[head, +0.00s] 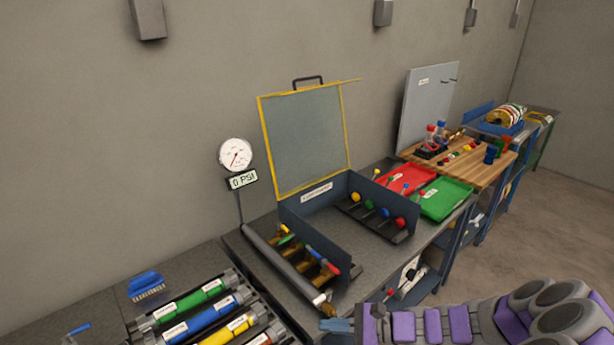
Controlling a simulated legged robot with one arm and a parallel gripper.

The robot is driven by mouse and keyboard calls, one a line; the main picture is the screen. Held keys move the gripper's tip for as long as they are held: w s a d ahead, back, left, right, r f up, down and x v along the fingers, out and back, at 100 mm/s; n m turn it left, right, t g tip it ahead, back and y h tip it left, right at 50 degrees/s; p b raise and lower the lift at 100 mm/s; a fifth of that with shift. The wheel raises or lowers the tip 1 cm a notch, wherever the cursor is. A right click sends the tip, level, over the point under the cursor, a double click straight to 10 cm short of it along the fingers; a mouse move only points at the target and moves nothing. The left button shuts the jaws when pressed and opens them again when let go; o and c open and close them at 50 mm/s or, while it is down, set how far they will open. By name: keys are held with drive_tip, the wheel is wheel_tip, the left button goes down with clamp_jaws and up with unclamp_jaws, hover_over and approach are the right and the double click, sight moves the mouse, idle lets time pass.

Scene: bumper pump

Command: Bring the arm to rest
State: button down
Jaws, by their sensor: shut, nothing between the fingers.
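My arm lies across the bottom right in the head view, in grey and purple links. My gripper (336,325) is at its left end, near the front edge of the grey bench. It is shut and holds nothing.
An open blue case (318,197) with a yellow-framed lid stands on the bench (365,262). A 0 PSI gauge (235,154) is at its left. Red (398,172) and green (441,200) trays lie right. Coloured cylinders (205,318) fill the lower left. Floor (560,225) is clear at right.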

drive_tip(key=s+a+r+n+g+h+b, duration=0.1)
drive_tip(key=s+a+r+n+g+h, duration=0.15)
drive_tip(key=s+n, duration=0.45)
drive_tip(key=s+a+r+n+g+h, duration=0.1)
drive_tip(key=s+r+n+g+h, duration=0.25)
drive_tip(key=s, duration=0.55)
drive_tip(key=s+d+r+n+t+h+b, duration=0.1)
drive_tip(key=s+d+r+n+h, duration=0.2)
drive_tip(key=s+d+h, duration=0.6)
drive_tip(key=s+d+n, duration=0.2)
drive_tip(key=s+d, duration=0.1)
drive_tip(key=shift+s+b, duration=0.15)
drive_tip(key=shift+b, duration=0.25)
drive_tip(key=shift+n, duration=0.25)
